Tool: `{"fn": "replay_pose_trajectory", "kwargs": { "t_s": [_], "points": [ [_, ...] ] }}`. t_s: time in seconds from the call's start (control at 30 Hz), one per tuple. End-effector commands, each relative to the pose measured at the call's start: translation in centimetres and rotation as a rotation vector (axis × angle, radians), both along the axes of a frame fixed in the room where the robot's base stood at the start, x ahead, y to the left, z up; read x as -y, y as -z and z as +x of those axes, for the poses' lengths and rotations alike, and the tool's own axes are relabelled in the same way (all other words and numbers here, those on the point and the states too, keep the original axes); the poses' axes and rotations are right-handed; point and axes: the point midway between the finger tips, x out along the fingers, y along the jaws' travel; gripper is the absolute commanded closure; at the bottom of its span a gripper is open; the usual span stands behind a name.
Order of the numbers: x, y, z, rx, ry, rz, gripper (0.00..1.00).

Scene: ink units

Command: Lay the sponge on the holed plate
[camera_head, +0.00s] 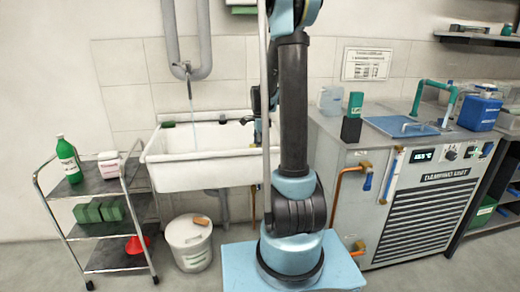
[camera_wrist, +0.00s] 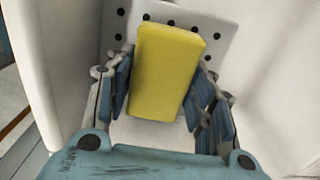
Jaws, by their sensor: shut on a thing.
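My gripper (camera_wrist: 160,92) is shut on the yellow sponge (camera_wrist: 166,70), with a blue finger on each long side. The light grey holed plate (camera_wrist: 221,36) lies beyond the sponge in the wrist view, with several dark holes around the sponge's far end. The sponge covers part of the plate. I cannot tell whether the two touch. In the head view my arm hides most of my gripper at the right part of the white sink (camera_head: 200,170), and neither sponge nor plate can be made out there.
Pale basin walls flank my gripper in the wrist view. A tap hangs over the sink. A shelf cart (camera_head: 95,184) stands left, a lidded white bucket (camera_head: 190,250) below. The grey machine (camera_head: 425,205) on the right carries a dark-green-topped box (camera_head: 352,117) and a blue container (camera_head: 479,113).

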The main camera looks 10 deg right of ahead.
Motion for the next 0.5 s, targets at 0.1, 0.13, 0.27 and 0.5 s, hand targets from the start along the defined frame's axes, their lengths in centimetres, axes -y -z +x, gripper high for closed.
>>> {"fn": "replay_pose_trajectory", "kwargs": {
  "t_s": [0.1, 0.13, 0.27, 0.5],
  "points": [
    [0.0, 0.16, 0.01, 0.0, 0.0, 0.0, 0.7],
    [0.0, 0.15, 0.01, 0.0, 0.0, 0.0, 0.7],
    [0.0, 0.15, 0.01, 0.0, 0.0, 0.0, 0.7],
    [0.0, 0.27, 0.01, 0.0, 0.0, 0.0, 0.31]
  ]
}}
